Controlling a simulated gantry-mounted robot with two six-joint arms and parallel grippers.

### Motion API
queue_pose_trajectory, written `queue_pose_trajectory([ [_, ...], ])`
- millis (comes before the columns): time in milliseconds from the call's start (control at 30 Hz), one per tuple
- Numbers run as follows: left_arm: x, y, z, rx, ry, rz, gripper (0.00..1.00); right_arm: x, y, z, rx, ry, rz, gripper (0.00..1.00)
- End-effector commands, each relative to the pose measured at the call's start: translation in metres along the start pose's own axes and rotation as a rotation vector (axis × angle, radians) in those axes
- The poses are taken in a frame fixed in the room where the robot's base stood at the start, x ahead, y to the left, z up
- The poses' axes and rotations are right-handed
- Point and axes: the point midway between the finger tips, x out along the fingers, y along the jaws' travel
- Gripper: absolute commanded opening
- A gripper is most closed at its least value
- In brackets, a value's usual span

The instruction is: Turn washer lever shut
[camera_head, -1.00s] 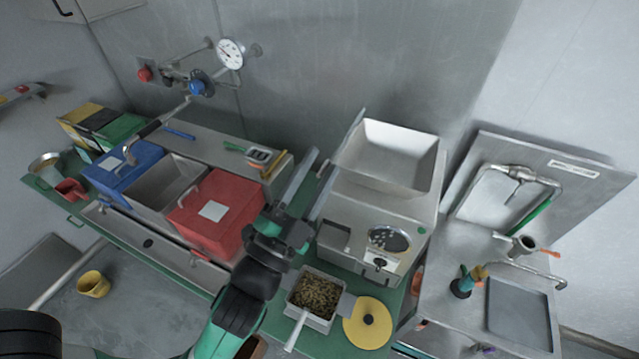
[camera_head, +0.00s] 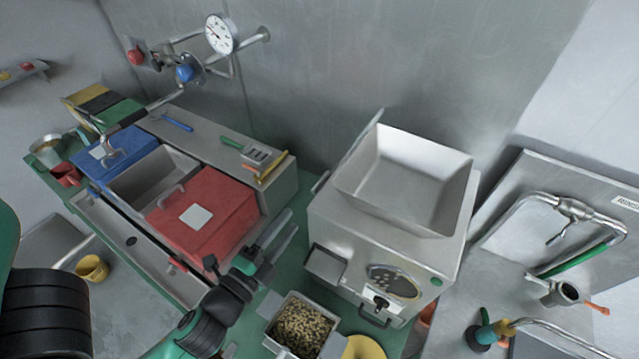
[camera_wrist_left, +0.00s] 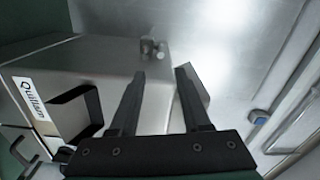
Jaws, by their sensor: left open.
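At the right, a steel panel labelled RINSE (camera_head: 627,203) carries a bent pipe with a valve (camera_head: 572,208). A small metal lever (camera_head: 557,237) hangs from this valve; I cannot tell whether it is the washer lever or whether it is shut. A green bar (camera_head: 585,254) slants below it. My left gripper (camera_head: 287,225) is far left of that panel, between the red bin and the steel machine. In the left wrist view its two fingers (camera_wrist_left: 160,75) are apart with nothing between them. My right gripper is not in view.
The steel machine with a square hopper (camera_head: 405,180) stands between my left gripper and the rinse panel. A pan of beans (camera_head: 303,325) is in front. The red bin (camera_head: 205,212) is left of the gripper. Wall pipes carry a gauge (camera_head: 221,34) and blue knob (camera_head: 184,73).

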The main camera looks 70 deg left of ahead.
Motion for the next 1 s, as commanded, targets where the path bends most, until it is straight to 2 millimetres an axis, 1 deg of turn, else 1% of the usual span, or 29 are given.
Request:
queue_pose_trajectory([
  [167,0.023,-0.003,0.001,-0.003,-0.005,-0.005,0.47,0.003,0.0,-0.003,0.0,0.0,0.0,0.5],
  [300,0.055,-0.007,0.0,-0.002,-0.004,-0.006,0.47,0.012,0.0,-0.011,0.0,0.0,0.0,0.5],
  [400,0.078,-0.005,0.0,-0.002,-0.002,-0.006,0.47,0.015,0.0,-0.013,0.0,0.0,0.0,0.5],
  [500,0.096,-0.003,0.0,-0.002,-0.001,-0.005,0.47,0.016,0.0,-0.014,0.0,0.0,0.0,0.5],
  [600,0.108,-0.002,0.0,-0.001,0.0,-0.004,0.47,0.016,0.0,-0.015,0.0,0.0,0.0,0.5],
  [733,0.114,-0.002,0.0,0.0,0.001,-0.003,0.47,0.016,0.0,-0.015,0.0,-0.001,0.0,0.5],
  [933,0.114,-0.001,0.0,0.0,0.001,-0.003,0.47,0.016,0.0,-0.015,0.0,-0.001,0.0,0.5],
  [967,0.114,-0.001,0.0,0.0,0.001,-0.003,0.44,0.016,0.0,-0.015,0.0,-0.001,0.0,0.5],
  [1000,0.114,-0.001,0.0,0.0,0.001,-0.003,0.36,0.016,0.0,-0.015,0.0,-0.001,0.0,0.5],
])
